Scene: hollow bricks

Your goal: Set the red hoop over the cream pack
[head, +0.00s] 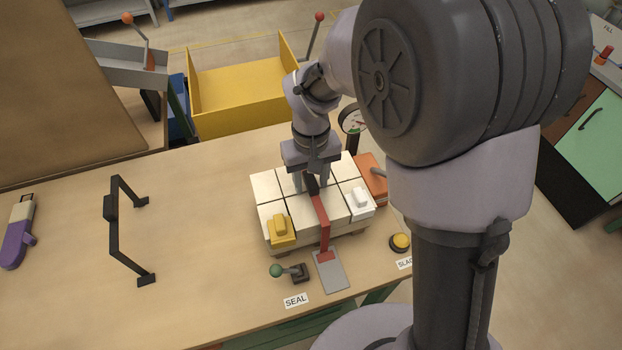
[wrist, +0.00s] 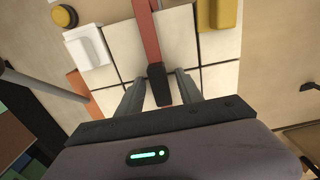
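The cream pack (head: 270,187) is a block of several cream bricks on the wooden table. The red hoop shows as a red band (head: 322,222) with a black end, running from a grey plate (head: 330,272) at the table's front edge up across the pack. In the wrist view the red band (wrist: 146,35) ends in a black tip between my fingers. My gripper (head: 312,187) points down over the pack. It also shows in the wrist view (wrist: 158,90), with gaps on both sides of the black tip. I cannot tell whether the band touches the bricks.
A yellow piece (head: 281,230) and a white piece (head: 358,201) sit at the pack's front corners. A green-knobbed lever (head: 277,271) and a yellow button (head: 400,242) flank the grey plate. A black bracket (head: 111,208) stands left, with bare table between.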

